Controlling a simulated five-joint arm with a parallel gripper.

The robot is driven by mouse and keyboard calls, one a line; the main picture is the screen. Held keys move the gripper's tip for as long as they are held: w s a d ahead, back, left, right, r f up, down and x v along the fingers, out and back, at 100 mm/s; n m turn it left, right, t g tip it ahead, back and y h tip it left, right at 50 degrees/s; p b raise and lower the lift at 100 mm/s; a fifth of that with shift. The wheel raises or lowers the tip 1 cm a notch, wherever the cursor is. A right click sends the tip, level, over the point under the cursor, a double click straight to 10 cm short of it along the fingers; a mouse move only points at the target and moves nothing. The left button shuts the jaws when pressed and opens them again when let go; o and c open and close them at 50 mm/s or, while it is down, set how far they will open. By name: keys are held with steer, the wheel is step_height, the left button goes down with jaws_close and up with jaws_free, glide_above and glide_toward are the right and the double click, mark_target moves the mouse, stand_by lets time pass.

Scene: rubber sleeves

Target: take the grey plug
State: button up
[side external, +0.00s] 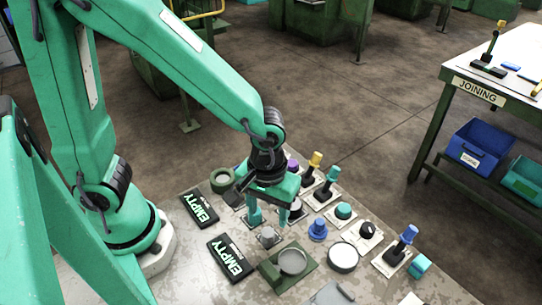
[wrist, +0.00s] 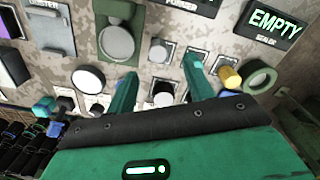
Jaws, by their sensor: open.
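The grey plug (side external: 268,234) is a short round piece standing on a small light plate, near the dark EMPTY signs. In the wrist view the grey plug (wrist: 158,51) lies a little beyond the line between my two fingertips. My gripper (side external: 270,221) is open and empty, pointing down, with its green fingers on either side of the plug in the side view. In the wrist view my gripper (wrist: 160,66) has its fingers well apart. I cannot tell how high the fingertips are above the plate.
A green plate with a grey disc (side external: 292,261) is close in front. A blue plug (side external: 318,229) and a white round disc (side external: 343,257) stand to the right. A knob with a pale cap (wrist: 163,97) is near the fingers. A green ring (side external: 222,179) is behind left.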

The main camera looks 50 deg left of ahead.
mark_target(268, 232)
steer(key=shift+f, duration=0.75)
steer(key=shift+f, duration=0.15)
steer(key=shift+s+d+f, duration=0.15)
steer(key=shift+f, duration=2.3)
steer(key=c, duration=1.1)
steer(key=shift+o, duration=0.2)
steer(key=shift+r, duration=0.2)
